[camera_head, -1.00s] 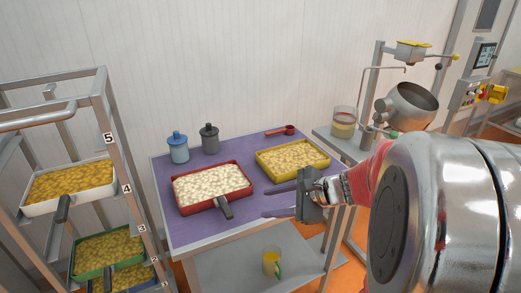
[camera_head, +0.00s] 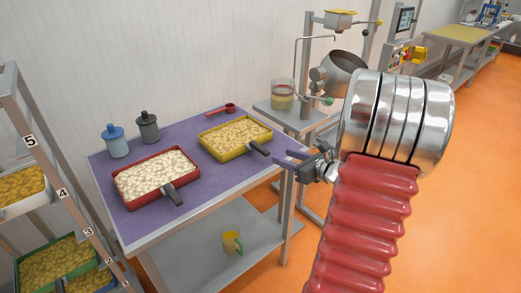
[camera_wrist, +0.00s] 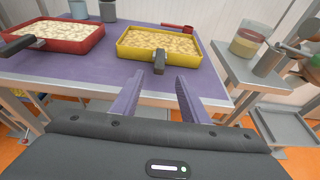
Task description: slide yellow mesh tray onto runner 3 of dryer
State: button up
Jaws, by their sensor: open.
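The yellow mesh tray (camera_head: 233,136), full of pale pieces, lies on the purple table top, its black handle (camera_head: 257,148) toward my gripper. My gripper (camera_head: 288,161) is open and empty near the table's right front edge, just short of the handle. In the wrist view the yellow tray (camera_wrist: 128,52) and its handle (camera_wrist: 159,63) are ahead of my two purple fingers (camera_wrist: 156,84), with a gap between. The dryer rack (camera_head: 75,219) stands at the left with numbered runners. A green tray (camera_head: 70,252) sits near label 3 (camera_head: 88,232); the rack is partly cut off.
A red tray (camera_head: 122,190) with a black handle lies left of the yellow one. A jug (camera_head: 231,241) is on the lower shelf. A steel machine stands right.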

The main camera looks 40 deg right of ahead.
aim_at(260, 149)
jog(key=shift+w, duration=0.1)
jog(key=x, duration=1.4)
jog(key=shift+c, duration=0.2)
jog(key=c, duration=0.4)
jog(key=shift+c, duration=0.3)
jog(key=shift+c, duration=1.2)
grip_shut()
